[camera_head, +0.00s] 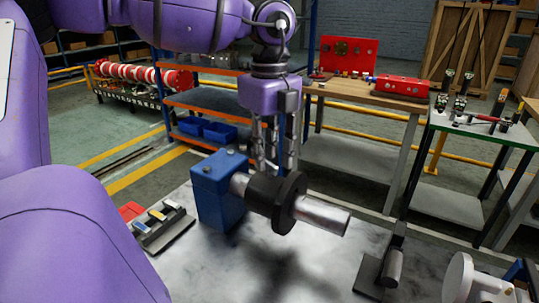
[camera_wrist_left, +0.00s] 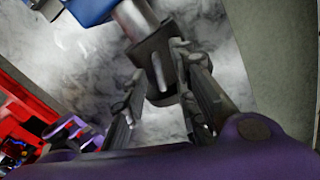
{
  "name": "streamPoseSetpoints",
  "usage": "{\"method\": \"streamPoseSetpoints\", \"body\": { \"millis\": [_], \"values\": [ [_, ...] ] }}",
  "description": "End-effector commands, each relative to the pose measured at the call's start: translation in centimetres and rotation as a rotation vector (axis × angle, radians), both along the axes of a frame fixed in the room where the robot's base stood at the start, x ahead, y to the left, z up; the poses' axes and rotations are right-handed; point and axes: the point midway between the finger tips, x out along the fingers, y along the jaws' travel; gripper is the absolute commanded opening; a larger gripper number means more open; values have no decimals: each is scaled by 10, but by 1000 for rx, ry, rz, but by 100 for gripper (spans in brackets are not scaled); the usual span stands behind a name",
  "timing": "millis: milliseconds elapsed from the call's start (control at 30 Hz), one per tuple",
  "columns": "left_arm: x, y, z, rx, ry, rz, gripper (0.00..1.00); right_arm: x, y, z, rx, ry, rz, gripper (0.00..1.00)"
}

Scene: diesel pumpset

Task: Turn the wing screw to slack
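A blue block (camera_head: 220,190) on the pale table carries a steel shaft with a black collar (camera_head: 265,193). My left gripper (camera_head: 276,166) points down just above the collar. In the left wrist view its two fingers (camera_wrist_left: 161,65) are spread apart over the dark collar (camera_wrist_left: 150,48). A small grey upright piece (camera_wrist_left: 158,72) shows between the fingers; it may be the wing screw, but its wings are not clear. I cannot tell whether a finger touches it. In the head view the screw is hidden by the fingers. My right gripper is not in view.
A black rack with small blocks (camera_head: 165,225) lies left of the blue block. A dark stand (camera_head: 380,272) and a pale disc (camera_head: 462,278) are at the right. Behind are a wooden bench (camera_head: 350,91) and a tool table (camera_head: 480,128). The table front is bare.

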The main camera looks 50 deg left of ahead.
Motion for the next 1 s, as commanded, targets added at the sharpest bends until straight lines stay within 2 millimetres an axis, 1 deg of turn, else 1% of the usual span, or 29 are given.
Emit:
{"method": "streamPoseSetpoints", "body": {
  "millis": [167,300,400,500,600,700,1000],
  "values": [
    [1,1,32,3,-5,2,27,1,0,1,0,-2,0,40],
    [1,0,63,3,-5,2,27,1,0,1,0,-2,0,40],
    [1,0,83,3,-4,3,27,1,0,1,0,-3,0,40],
    [1,0,98,2,-3,2,27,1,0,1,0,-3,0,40],
    [0,0,108,1,-1,2,27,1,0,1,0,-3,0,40],
    [0,0,113,0,-1,1,27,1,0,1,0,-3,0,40],
    [0,0,114,0,-1,0,27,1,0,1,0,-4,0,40]
  ]
}}
